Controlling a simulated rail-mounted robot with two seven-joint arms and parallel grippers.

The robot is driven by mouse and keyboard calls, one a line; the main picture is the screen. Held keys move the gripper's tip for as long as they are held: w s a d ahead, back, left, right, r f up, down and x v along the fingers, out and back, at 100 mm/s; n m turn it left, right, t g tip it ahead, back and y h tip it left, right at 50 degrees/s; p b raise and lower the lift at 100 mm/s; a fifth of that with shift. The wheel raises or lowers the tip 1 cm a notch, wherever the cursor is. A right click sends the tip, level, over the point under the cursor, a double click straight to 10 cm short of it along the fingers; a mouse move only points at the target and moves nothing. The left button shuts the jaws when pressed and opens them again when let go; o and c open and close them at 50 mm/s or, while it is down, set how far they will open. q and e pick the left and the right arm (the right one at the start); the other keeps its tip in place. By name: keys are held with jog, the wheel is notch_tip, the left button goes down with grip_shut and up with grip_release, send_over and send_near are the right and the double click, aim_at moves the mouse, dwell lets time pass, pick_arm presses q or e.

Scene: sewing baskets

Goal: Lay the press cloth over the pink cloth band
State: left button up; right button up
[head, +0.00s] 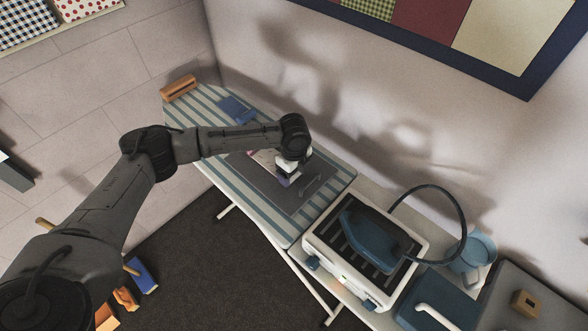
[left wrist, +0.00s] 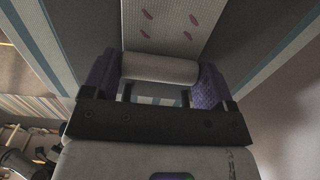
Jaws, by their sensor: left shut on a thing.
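My left gripper (head: 288,178) is low over the dark grey pad (head: 265,183) on the striped ironing board (head: 213,125). In the left wrist view its purple fingers (left wrist: 160,88) are shut on a pale rolled edge (left wrist: 160,68), which looks like part of the press cloth. A pale cloth with pink prints (left wrist: 172,24) stretches out beyond the roll; whether it joins the roll is unclear. A small pale pinkish patch (head: 262,154) shows beside the gripper in the head view. I cannot make out the pink cloth band for certain. My right gripper is out of view.
A blue iron (head: 367,240) sits on a white station (head: 318,238) right of the board, with a dark hose looping up. A wooden block (head: 179,88) and a blue item (head: 237,108) lie at the board's far left end. A wall stands close behind.

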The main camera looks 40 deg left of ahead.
pick_arm(q)
jog(key=o, duration=0.8)
notch_tip(320, 180, up, 14)
jog(key=shift+f, duration=0.1)
dwell(0.7)
